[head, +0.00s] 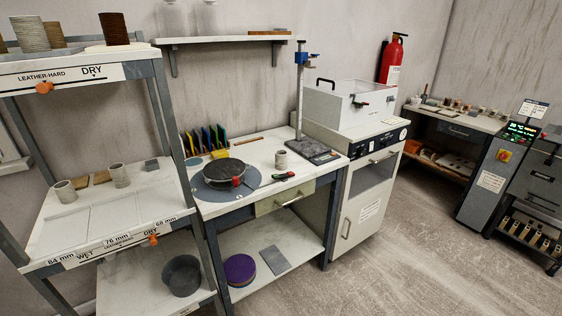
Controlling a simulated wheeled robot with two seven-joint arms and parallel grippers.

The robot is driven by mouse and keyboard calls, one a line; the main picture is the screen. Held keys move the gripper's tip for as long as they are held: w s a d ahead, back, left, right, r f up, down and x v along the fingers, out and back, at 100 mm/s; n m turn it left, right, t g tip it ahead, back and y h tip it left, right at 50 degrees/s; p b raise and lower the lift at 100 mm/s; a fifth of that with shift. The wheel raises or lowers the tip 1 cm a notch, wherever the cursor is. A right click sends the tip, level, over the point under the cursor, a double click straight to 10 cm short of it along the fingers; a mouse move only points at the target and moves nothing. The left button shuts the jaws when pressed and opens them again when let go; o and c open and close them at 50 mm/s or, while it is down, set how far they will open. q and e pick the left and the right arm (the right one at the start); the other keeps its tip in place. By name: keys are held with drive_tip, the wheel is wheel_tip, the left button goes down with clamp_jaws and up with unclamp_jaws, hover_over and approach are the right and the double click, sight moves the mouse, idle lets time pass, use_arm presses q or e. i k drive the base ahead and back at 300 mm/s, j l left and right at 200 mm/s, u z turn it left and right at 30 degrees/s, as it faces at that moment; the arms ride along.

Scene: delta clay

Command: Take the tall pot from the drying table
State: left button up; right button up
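Which pot the task means is not labelled. Neither of my grippers shows in the head view.
The rack's upper shelf (66,72) holds dark and pale cups above the pots; its grey posts flank them. Small flat tiles (102,177) lie beside the pots. A workbench (255,160) with a round wheel adjoins on the right. Open floor (440,255) lies right.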

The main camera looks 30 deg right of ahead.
sight(281, 156)
drive_tip(key=z, duration=1.4)
